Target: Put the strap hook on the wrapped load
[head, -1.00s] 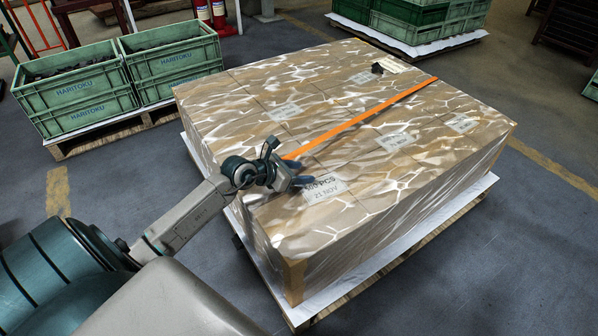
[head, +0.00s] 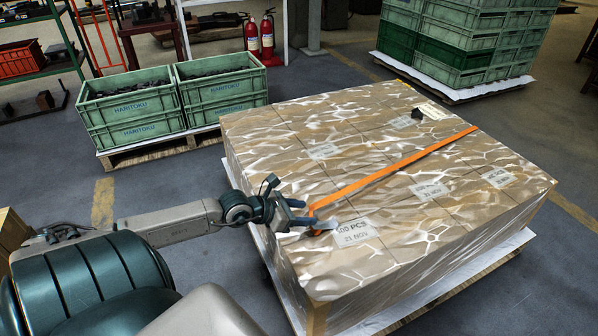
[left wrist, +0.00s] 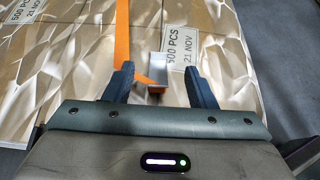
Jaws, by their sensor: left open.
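The strap hook (head: 327,225) is a small grey metal piece at the near end of an orange strap (head: 400,165). It is at the top of the wrapped load (head: 290,155), beside a white label. In the left wrist view the hook (left wrist: 158,66) shows between my fingertips, with a bit of orange below it. My left gripper (head: 304,213) is open at the load's left edge, close to the hook. Its fingers (left wrist: 159,72) are spread and I see no grip on the hook. Whether the hook touches the load is unclear. My right gripper is not in view.
Green crates (head: 130,107) of dark parts stand on a pallet at the back left. More green crates (head: 470,40) are stacked at the back right. Fire extinguishers (head: 260,35) stand behind. A small black object (head: 417,113) lies on the load's far side.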

